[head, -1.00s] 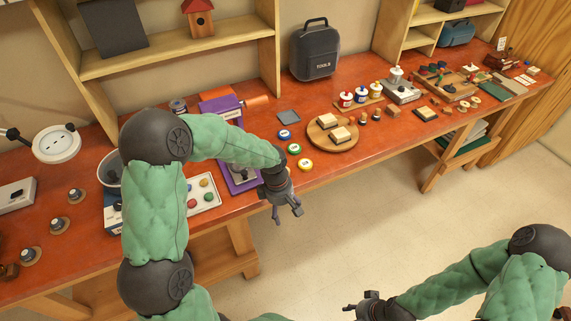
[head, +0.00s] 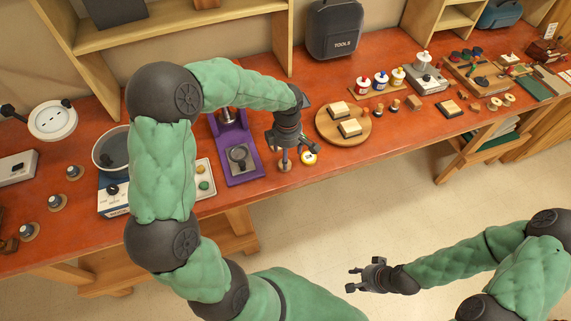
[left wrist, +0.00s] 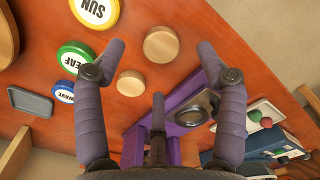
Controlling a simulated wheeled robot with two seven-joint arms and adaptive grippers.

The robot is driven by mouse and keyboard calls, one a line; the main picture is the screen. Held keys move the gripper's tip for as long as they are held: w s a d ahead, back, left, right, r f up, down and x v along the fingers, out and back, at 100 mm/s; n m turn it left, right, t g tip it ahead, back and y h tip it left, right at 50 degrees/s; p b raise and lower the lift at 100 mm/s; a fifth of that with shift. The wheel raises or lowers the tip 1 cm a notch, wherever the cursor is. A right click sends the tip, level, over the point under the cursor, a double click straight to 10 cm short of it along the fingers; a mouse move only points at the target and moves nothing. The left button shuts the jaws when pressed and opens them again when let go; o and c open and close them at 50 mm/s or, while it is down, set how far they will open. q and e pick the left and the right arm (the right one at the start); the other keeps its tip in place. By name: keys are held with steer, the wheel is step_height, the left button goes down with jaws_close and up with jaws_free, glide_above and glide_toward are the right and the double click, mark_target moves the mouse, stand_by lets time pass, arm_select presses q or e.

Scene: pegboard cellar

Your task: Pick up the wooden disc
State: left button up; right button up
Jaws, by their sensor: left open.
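A pale round wooden disc (left wrist: 161,45) lies on the red-orange bench in the left wrist view, framed between the fingertips of my left gripper (left wrist: 160,60). A second, similar wooden disc (left wrist: 131,83) lies near it. I cannot tell from the picture which one the task means. My left gripper is open and empty, pointing down over the bench; in the head view it (head: 296,152) hides part of the bench near the front edge. A brown disc (head: 285,166) shows partly under it there. My right gripper (head: 352,279) is open and empty, over the floor in front of the bench.
Badges marked SUN (left wrist: 95,10), LEAF (left wrist: 75,57) and WAVE (left wrist: 64,91) lie beside the discs. A purple press (head: 235,150) stands left of the left gripper. The bench's front edge is close.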

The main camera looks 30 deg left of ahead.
arm_select(q)
steer(key=shift+s+a+f, duration=0.1)
steer(key=shift+s+f, duration=0.05)
steer(key=shift+f, duration=0.55)
steer(key=f, duration=0.2)
steer(key=f+b, duration=0.1)
steer(key=f, duration=0.1)
steer(key=shift+a, duration=0.25)
steer(key=c, duration=0.9)
